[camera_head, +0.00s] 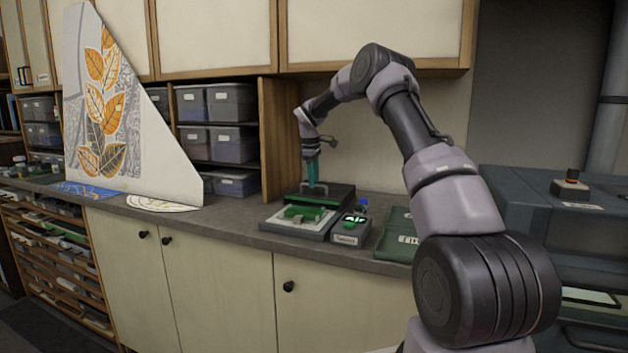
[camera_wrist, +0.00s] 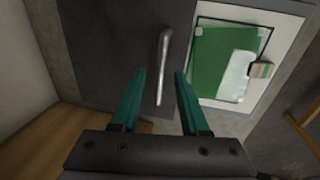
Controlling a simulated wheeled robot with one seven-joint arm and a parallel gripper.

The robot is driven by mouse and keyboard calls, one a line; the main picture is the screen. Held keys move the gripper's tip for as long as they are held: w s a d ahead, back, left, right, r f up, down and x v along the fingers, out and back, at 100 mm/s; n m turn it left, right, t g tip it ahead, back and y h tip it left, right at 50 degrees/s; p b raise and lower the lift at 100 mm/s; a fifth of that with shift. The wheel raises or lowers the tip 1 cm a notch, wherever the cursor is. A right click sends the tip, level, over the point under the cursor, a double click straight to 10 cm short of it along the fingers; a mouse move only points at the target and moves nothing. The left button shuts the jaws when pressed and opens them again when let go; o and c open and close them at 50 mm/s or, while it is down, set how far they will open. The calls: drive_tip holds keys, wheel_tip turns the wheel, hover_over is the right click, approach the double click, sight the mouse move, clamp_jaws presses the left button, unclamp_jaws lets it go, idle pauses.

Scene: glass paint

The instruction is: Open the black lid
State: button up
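The black lid (camera_head: 336,194) lies flat at the back of a low unit on the counter, under my gripper. In the wrist view the lid (camera_wrist: 105,45) is a dark panel with a pale metal bar handle (camera_wrist: 163,60). My gripper (camera_head: 313,180) points down at the handle. In the wrist view its two teal fingers (camera_wrist: 160,74) are apart, and the near end of the handle shows between their tips. I cannot tell whether either finger touches it. In the head view the fingers hide part of the handle.
In front of the lid is a pale tray (camera_head: 283,223) with green pieces. A small labelled box (camera_head: 346,238) stands to its right, then a dark green case (camera_head: 396,243). A leaf-patterned panel (camera_head: 112,120) leans at left. Wall cupboards (camera_head: 370,35) hang above the counter.

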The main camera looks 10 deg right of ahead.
wheel_tip(320, 180, up, 10)
drive_tip(key=s+a, duration=0.1)
drive_tip(key=shift+s+a+r, duration=0.15)
drive_tip(key=shift+s+r, duration=0.1)
drive_tip(key=shift+s, duration=0.15)
drive_tip(key=shift+r, duration=0.1)
drive_tip(key=s+r+m+t, duration=0.1)
drive_tip(key=s+r+m, duration=0.1)
drive_tip(key=s+r, duration=0.45)
drive_tip(key=s+a+r+m+t+y, duration=0.1)
drive_tip(key=s+r+m, duration=0.15)
drive_tip(key=s, duration=0.65)
drive_tip(key=s+r+m, duration=0.2)
drive_tip(key=s+r, duration=0.3)
drive_tip(key=s, duration=0.3)
drive_tip(key=s+f+m+t+y, duration=0.1)
drive_tip(key=s+m, duration=0.3)
drive_tip(key=s, duration=0.8)
drive_tip(key=s+f+m+t+y, duration=0.1)
drive_tip(key=s+f+m, duration=0.3)
drive_tip(key=s, duration=0.8)
drive_tip(key=shift+s+d+t, duration=0.2)
drive_tip(key=shift+s+t, duration=0.15)
drive_tip(key=shift+t, duration=0.35)
drive_tip(key=shift+f+m, duration=0.1)
drive_tip(key=shift+m, duration=0.15)
